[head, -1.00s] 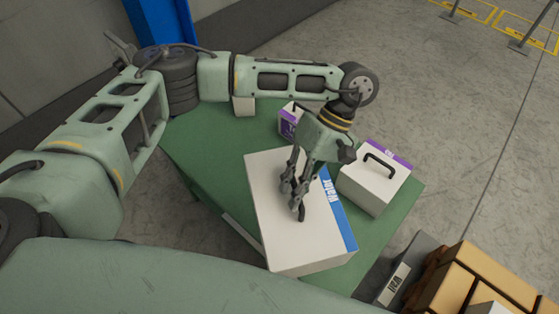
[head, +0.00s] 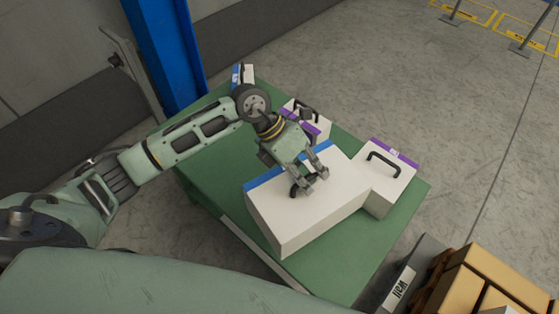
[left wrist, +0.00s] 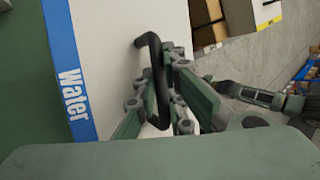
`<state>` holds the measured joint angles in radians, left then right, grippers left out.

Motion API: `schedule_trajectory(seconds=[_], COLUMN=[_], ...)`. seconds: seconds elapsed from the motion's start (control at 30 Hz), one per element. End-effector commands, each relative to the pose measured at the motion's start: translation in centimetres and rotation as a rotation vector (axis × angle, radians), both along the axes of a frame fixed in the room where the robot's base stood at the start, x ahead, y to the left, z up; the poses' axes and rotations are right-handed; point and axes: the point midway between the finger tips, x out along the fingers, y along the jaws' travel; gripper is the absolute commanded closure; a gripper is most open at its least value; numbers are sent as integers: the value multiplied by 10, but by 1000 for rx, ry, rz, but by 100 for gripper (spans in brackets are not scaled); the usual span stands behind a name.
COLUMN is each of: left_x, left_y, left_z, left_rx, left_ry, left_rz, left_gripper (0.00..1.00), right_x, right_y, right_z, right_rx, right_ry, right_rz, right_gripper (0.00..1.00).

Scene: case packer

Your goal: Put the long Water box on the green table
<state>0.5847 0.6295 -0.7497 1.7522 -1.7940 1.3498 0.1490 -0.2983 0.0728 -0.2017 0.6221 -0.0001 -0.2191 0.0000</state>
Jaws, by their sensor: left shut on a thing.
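The long Water box (head: 318,205) is white with a blue strip and a black handle. It is at the green table (head: 210,180), seen from above; I cannot tell whether its underside touches the top. My left gripper (head: 308,190) is above the box, shut on its handle. In the left wrist view the fingers (left wrist: 165,105) close around the black handle (left wrist: 153,75), and the blue strip with "Water" (left wrist: 68,80) lies to the left. My right gripper does not show.
A white box with a purple strip (head: 385,178) stands right against or very near the long box. Another purple-striped box (head: 312,118) is behind my gripper, and a small blue-and-white box (head: 243,75) at the far corner. Brown cartons (head: 490,275) are lower right.

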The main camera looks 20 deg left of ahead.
Motion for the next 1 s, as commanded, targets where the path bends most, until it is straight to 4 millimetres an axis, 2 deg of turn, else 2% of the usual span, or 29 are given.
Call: schedule_trajectory(seconds=[0.1, 0.3, 0.37, 0.63, 1.0], left_x=[7, 14, 15, 15, 15], left_y=[11, 22, 23, 23, 23], left_z=[-8, -15, -20, -62, -96], left_rx=[-7, -7, -8, -8, -7], left_ry=[-4, -5, -3, 0, -2], left_rz=[130, 244, 256, 260, 257], left_gripper=[100, 100, 100, 100, 100], right_x=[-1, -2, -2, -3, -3], right_y=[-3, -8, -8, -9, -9], right_z=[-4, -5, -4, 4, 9], right_rx=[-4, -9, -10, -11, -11], right_ry=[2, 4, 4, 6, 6], right_rz=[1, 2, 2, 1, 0], right_gripper=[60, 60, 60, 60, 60])
